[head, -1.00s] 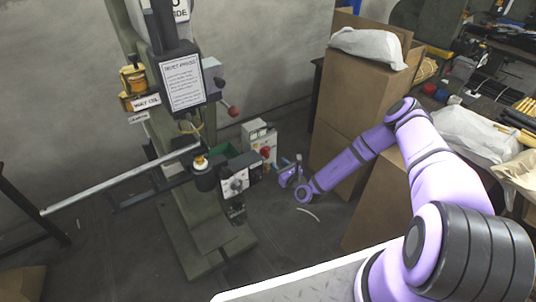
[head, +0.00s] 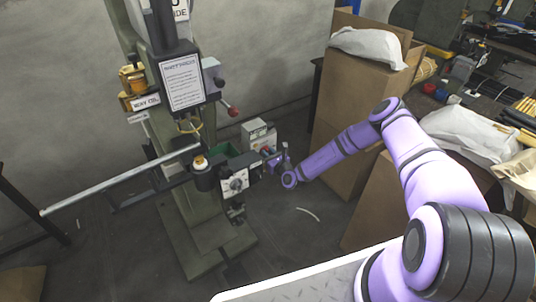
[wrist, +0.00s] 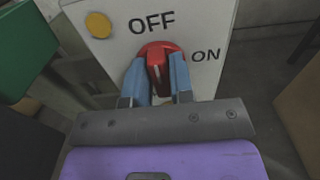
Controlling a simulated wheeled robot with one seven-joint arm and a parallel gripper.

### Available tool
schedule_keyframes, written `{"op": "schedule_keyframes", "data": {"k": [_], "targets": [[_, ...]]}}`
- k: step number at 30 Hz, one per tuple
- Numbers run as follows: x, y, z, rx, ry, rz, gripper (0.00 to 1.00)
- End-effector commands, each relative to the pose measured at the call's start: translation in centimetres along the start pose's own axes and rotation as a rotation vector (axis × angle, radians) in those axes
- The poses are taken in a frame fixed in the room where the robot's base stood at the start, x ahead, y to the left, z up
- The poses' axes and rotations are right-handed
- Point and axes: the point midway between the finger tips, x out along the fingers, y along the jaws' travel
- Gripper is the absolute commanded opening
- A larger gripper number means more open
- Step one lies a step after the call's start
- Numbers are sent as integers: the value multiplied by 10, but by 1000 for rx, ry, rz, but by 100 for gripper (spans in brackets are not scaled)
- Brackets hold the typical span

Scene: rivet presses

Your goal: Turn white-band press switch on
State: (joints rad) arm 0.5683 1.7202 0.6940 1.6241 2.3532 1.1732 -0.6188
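The switch box (wrist: 205,20) is pale grey, with OFF and ON lettering, a yellow round spot and a red rotary knob (wrist: 157,66). The knob's handle points up toward OFF, with ON to its right. My gripper (wrist: 158,72) has its two blue fingers on either side of the handle, very close to it. I cannot tell whether they press on it. In the head view, the box (head: 257,134) stands just right of the press (head: 185,210), and my gripper (head: 276,160) is at its front, partly covering the knob. I cannot make out a white band.
A green bin (wrist: 22,45) sits left of the box in the wrist view. A long metal bar (head: 110,184) sticks out left from the press. Tall cardboard boxes (head: 350,105) stand right of my gripper. The floor below is mostly clear.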

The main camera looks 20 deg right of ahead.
Motion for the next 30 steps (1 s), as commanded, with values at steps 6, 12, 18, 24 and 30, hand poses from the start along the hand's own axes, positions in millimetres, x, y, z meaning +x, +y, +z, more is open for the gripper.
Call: {"op": "schedule_keyframes", "data": {"k": [6,12,18,24,30], "targets": [[0,0,0,0,0,0,0],[0,0,0,23,0,0,0],[0,-1,0,114,1,0,0],[0,-2,0,271,-1,-1,0],[0,-2,-1,462,0,-1,0]]}}
